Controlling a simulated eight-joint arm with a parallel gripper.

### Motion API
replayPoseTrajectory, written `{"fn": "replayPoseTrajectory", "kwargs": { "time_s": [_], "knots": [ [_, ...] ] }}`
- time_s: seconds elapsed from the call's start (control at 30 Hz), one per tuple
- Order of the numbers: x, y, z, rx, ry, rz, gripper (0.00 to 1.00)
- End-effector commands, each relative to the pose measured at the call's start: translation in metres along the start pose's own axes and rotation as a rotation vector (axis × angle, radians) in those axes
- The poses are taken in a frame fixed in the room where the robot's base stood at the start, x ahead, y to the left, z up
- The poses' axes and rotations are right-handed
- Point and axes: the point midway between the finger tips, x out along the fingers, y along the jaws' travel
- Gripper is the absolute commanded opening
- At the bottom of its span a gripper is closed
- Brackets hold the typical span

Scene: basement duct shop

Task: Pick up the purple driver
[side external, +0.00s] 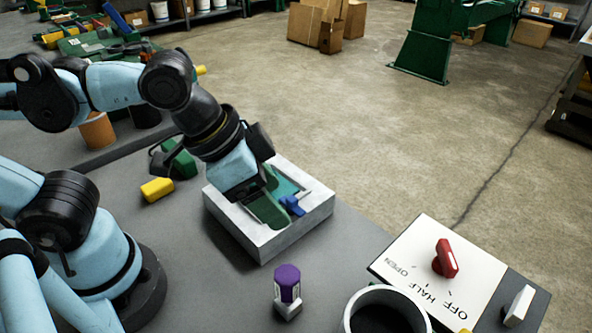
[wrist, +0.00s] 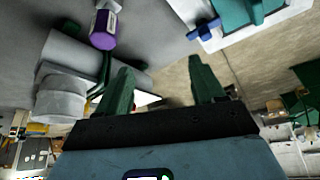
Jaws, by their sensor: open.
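The purple driver (side external: 287,284) stands on the grey bench top in the side view, purple part up, with a pale lower part. It also shows near the top left of the wrist view (wrist: 103,32).
The pale square box (side external: 243,238) holds a teal piece and a blue piece (side external: 291,205). A round pale container (side external: 358,297) and a white panel (side external: 410,250) with a red knob (side external: 445,258) are right of the driver. A yellow block (side external: 157,189) lies at left.

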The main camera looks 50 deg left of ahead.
Motion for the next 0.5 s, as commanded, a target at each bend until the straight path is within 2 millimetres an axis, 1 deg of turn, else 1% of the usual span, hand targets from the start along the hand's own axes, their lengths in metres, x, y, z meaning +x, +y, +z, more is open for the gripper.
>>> {"fn": "replayPoseTrajectory", "kwargs": {
  "time_s": [0.03, 0.1, 0.2, 0.3, 0.37, 0.5],
  "knots": [
    [-0.004, 0.019, 0.003, 0.063, -0.018, 0.031, 0.68],
    [-0.010, 0.037, 0.007, 0.127, -0.038, 0.061, 0.68],
    [-0.016, 0.055, 0.013, 0.195, -0.061, 0.091, 0.68],
    [-0.020, 0.065, 0.017, 0.234, -0.075, 0.107, 0.68],
    [-0.021, 0.068, 0.018, 0.244, -0.078, 0.111, 0.68],
    [-0.013, 0.070, 0.019, 0.249, -0.080, 0.113, 0.68]
  ]
}}
